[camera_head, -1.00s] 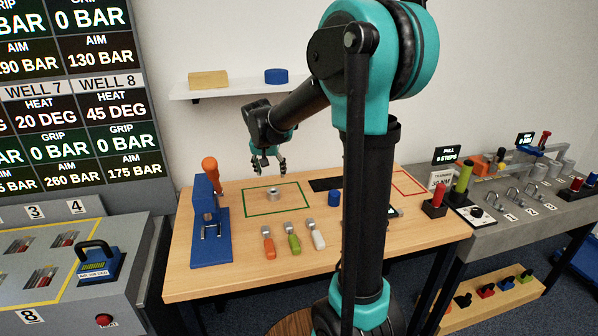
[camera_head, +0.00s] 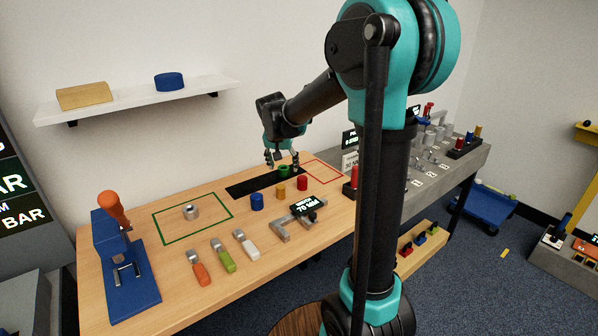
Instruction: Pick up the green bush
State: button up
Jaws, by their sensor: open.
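The green bush (camera_head: 284,171) is a short green cylinder standing on or by the black strip (camera_head: 250,186) toward the back of the wooden table. My gripper (camera_head: 283,164) is open, pointing down, right at the green bush, with its fingertips on either side of it in the picture. I cannot tell whether the fingers touch it or how far they reach down around it.
A blue bush (camera_head: 257,202), a yellow bush (camera_head: 281,194) and a red bush (camera_head: 302,183) stand close in front. A grey gauge with a dark display (camera_head: 305,207) lies nearby. A metal ring (camera_head: 190,212) sits in the green outline. A blue press (camera_head: 125,270) stands left.

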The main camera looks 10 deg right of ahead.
aim_at(284, 171)
jog(key=i+l, duration=0.3)
jog(key=l, duration=0.15)
jog(key=i+l+u, duration=0.1)
jog(key=i+l, duration=0.25)
jog(key=l, duration=0.15)
